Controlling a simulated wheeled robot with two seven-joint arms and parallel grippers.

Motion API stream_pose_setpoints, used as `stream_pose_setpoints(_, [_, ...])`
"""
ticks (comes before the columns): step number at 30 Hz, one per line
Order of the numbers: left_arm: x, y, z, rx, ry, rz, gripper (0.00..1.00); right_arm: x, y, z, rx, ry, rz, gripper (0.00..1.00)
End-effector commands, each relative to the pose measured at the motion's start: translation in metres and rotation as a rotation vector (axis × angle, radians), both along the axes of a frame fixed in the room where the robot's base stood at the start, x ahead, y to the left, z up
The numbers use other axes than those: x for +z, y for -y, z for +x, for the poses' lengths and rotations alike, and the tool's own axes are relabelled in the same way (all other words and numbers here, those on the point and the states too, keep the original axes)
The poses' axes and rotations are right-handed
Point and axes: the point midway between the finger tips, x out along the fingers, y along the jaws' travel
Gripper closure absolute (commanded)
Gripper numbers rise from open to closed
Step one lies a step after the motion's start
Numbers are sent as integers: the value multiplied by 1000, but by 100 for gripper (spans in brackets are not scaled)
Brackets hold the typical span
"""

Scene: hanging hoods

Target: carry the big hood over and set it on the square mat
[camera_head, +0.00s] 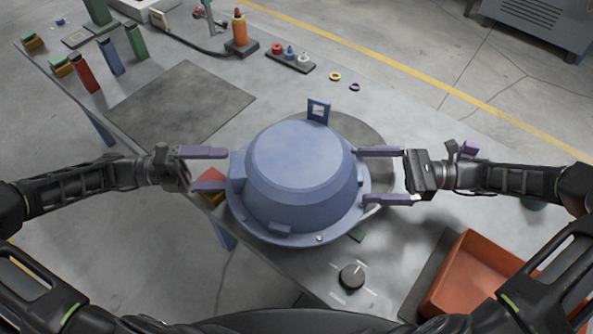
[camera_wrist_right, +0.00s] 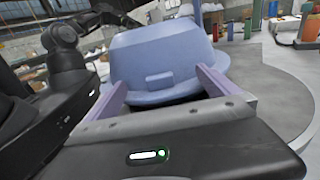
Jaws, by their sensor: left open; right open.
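The big hood (camera_head: 300,170) is a blue dome with a wide rim, standing on a round grey mat (camera_head: 378,145) at the table's near middle. It also shows in the right wrist view (camera_wrist_right: 165,55). My left gripper (camera_head: 226,168) is open at the hood's left side, its purple fingers reaching toward the side block there. My right gripper (camera_head: 364,176) is open at the hood's right side, its fingertips close to the hood's wall. I cannot tell whether either one touches it. The square mat (camera_head: 180,103) is dark grey, bare, and lies to the upper left of the hood.
Red, blue and green upright blocks (camera_head: 110,57) stand beyond the square mat. An orange bottle (camera_head: 239,30) and a small tray (camera_head: 290,62) are at the back. An orange bin (camera_head: 475,275) and a black knob (camera_head: 351,276) are at front right.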

Motion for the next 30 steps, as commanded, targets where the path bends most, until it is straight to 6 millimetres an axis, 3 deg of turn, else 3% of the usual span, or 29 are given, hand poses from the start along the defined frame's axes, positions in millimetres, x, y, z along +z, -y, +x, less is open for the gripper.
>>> stream_pose_setpoints(4, [0, 10, 0, 0, 0, 0, 2, 0, -10, 0, 0, 0, 0, 0])
stream_pose_setpoints(13, [0, 12, 0, 0, 0, 1, 2, 0, -12, 0, 0, 0, -1, 0])
stream_pose_setpoints(30, [0, 12, 0, 0, 0, 1, 48, 0, -12, 0, 0, 0, -1, 46])
